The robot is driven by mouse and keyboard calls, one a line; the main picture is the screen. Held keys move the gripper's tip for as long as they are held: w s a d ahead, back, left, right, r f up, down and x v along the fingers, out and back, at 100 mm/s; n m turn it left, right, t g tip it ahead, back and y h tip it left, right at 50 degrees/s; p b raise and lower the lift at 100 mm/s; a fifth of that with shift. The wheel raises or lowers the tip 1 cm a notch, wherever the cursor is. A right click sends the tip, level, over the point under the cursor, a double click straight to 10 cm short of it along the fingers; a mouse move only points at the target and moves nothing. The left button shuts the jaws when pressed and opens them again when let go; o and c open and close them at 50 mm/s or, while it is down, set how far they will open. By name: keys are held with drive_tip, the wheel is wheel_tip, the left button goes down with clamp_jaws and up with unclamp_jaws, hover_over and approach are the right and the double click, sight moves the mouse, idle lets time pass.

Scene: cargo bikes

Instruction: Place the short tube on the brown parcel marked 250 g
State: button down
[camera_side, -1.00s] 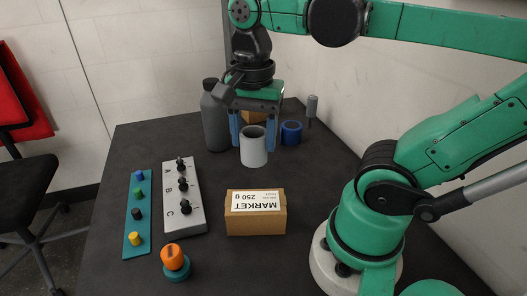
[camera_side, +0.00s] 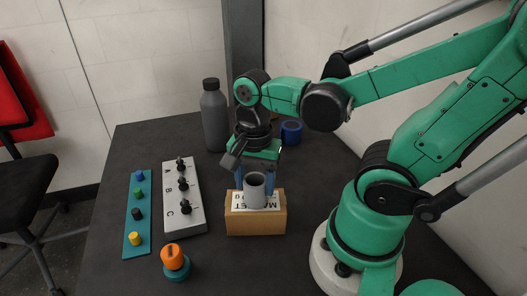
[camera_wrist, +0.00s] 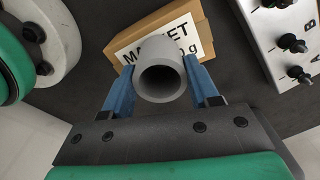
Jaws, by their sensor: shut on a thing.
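The short tube is a grey open cylinder (camera_side: 255,190), held upright between the blue fingers of my gripper (camera_side: 255,183). It also shows in the wrist view (camera_wrist: 160,72), with a finger on each side of it. My gripper is shut on it. The brown parcel (camera_side: 262,222) lies on the table below, its white label partly hidden by the tube. In the wrist view the parcel (camera_wrist: 128,38) shows behind the tube, with part of its "MARKET" and "g" print readable. The tube is over the parcel's top; I cannot tell whether it touches.
A grey bottle (camera_side: 214,118) and a blue ring (camera_side: 291,132) stand at the back. A grey panel with knobs A, B, C (camera_side: 190,218), a teal strip with coloured pegs (camera_side: 130,240) and an orange knob (camera_side: 172,256) lie to the left.

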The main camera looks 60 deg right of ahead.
sight(255, 180)
drive_tip(key=shift+c, duration=1.1)
unclamp_jaws()
drive_tip(key=shift+f, duration=0.15)
wheel_tip(255, 180, up, 12)
drive_tip(key=w+a+f+n+t, duration=0.1)
drive_tip(key=w+f+n+t, duration=0.5)
drive_tip(key=n, duration=0.9)
drive_tip(key=shift+w+f+n+t, duration=0.15)
drive_tip(key=shift+w+n+t, duration=0.25)
drive_tip(key=shift+w+t, duration=0.15)
